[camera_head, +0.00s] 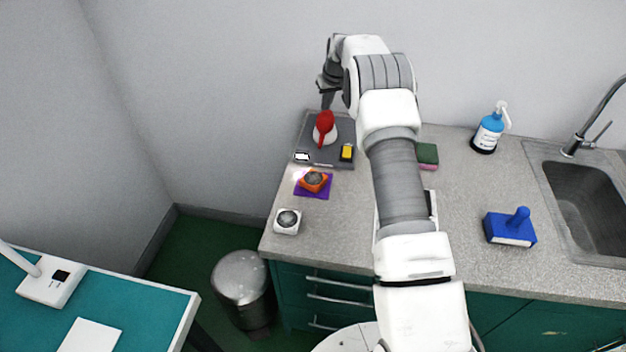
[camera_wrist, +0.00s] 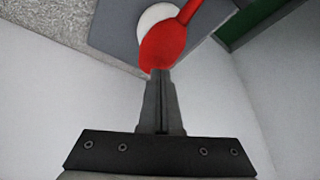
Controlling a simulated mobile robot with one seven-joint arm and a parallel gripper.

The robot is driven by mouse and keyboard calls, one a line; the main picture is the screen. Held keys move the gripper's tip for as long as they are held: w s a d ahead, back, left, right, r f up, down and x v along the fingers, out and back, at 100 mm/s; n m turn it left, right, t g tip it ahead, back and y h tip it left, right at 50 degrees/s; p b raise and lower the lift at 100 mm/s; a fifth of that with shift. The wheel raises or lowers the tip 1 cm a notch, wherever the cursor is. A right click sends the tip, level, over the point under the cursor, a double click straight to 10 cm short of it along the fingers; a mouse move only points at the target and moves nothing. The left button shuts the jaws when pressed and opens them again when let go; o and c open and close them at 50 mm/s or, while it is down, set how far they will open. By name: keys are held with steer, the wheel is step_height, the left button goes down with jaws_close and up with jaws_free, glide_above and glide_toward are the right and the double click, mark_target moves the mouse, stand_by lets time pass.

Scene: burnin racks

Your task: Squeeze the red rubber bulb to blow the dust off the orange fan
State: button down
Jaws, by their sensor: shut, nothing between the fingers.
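The red rubber bulb (camera_head: 325,122) sits on a white round base on a dark grey tray (camera_head: 314,158) at the counter's back left, its narrow red nozzle pointing toward the front. My gripper (camera_head: 326,102) is just behind and above the bulb. In the wrist view the shut fingers (camera_wrist: 161,82) reach the near edge of the red bulb (camera_wrist: 165,45) in the picture; I cannot tell whether they touch it. Nothing is between them. The orange fan (camera_head: 314,181), with a grey dusty-looking round face, lies on a purple mat (camera_head: 318,193) in front of the tray.
A yellow-and-black item (camera_head: 346,153) is on the tray's right. A white fan-like block (camera_head: 287,221) stands near the counter's front left. A green sponge (camera_head: 428,154), blue pump bottle (camera_head: 488,131), blue brush (camera_head: 510,228) and sink (camera_head: 580,190) are to the right.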

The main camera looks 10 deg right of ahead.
mark_target(326, 115)
steer(key=shift+f, duration=0.15)
steer(key=shift+f+b, duration=1.2)
steer(key=shift+f, duration=0.5)
steer(key=shift+r+p, duration=0.95)
steer(key=shift+r, duration=0.85)
steer(key=shift+r, duration=0.15)
steer(key=shift+r+p, duration=1.45)
steer(key=shift+r, duration=0.95)
